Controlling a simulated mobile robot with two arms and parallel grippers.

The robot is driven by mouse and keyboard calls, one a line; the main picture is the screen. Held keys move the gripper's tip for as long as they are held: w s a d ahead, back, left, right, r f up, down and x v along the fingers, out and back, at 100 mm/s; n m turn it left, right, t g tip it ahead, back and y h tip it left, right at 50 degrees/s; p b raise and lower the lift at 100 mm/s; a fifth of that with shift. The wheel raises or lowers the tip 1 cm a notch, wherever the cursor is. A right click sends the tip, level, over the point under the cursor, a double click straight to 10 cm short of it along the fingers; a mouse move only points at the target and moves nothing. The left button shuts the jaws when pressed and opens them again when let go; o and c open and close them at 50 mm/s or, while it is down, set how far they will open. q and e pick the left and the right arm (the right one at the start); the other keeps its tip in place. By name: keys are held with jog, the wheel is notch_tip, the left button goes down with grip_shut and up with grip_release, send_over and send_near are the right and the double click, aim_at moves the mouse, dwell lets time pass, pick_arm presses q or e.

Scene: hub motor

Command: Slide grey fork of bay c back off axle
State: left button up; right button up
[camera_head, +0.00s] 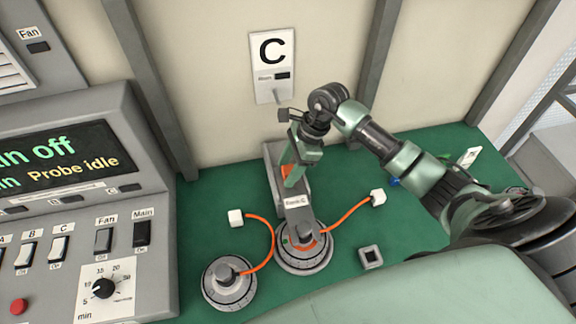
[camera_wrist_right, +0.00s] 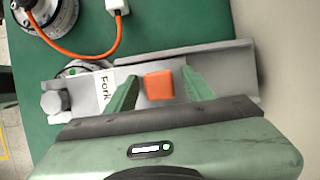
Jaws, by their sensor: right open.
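The grey fork of bay C (camera_head: 297,203) lies on the green bench below the C sign. Its front end, labelled Fork C, reaches over the hub motor (camera_head: 304,258), at the axle. My right gripper (camera_head: 290,183) points down over the fork. In the right wrist view its open fingers (camera_wrist_right: 160,90) stand on either side of the fork's orange grip block (camera_wrist_right: 159,85), with gaps on both sides. The fork's grey body (camera_wrist_right: 215,62) lies beneath them. How far the axle sits in the fork is hidden. My left gripper is not in view.
A second hub motor (camera_head: 229,284) stands front left, with an orange cable (camera_head: 268,254). White connectors (camera_head: 236,218) and a small square grey part (camera_head: 370,257) lie nearby. A control console (camera_head: 75,190) bounds the left; the wall with the C sign (camera_head: 272,55) closes the back.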

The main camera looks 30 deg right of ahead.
grip_shut()
dwell(1.4)
